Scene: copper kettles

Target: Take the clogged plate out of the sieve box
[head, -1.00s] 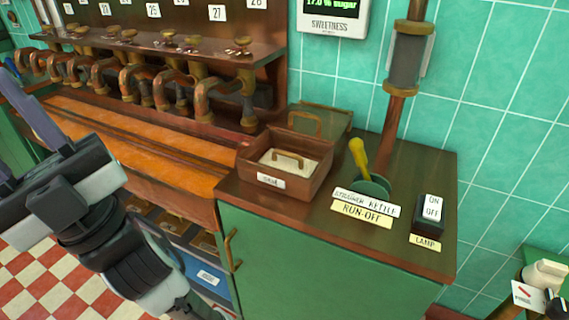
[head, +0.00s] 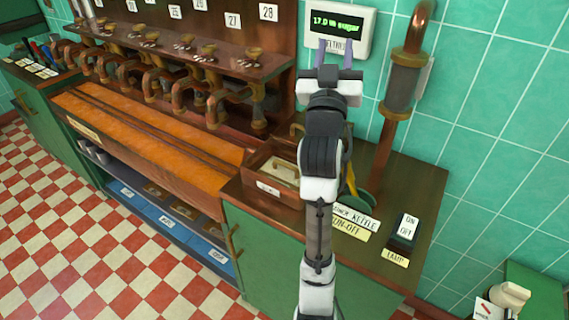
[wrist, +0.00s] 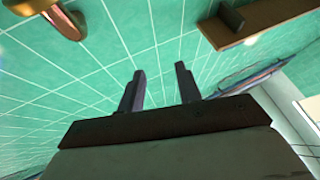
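The sieve box (head: 262,192) is an open brown wooden box on the dark counter top, left of my arm in the head view. Inside it lies a pale plate (head: 286,170) with a handle, partly hidden by my arm. My gripper (head: 336,45) is raised well above the box, in front of the sugar display, fingers pointing up. In the wrist view my gripper (wrist: 160,88) has its two fingers apart with nothing between them, facing the tiled wall.
A yellow-handled lever and green round base (head: 362,196) are partly behind my arm. A copper pipe with a dark cylinder (head: 401,88) rises on the right. A lamp switch (head: 404,230) is at the counter's right. Several copper taps line the left.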

